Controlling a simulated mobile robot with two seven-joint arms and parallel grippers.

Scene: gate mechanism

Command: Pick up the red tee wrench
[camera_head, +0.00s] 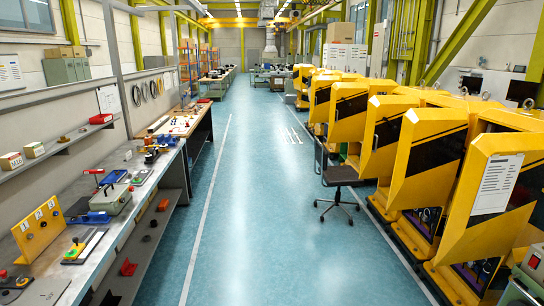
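Neither of my grippers shows in the head view.
On the bench are a yellow panel numbered 1, 2, 3 (40,229), a grey box (113,199) and a blue fixture (88,218). A lower shelf holds a red part (128,267). An office chair (339,176) stands before yellow machines (487,190). The blue aisle (265,220) is clear.

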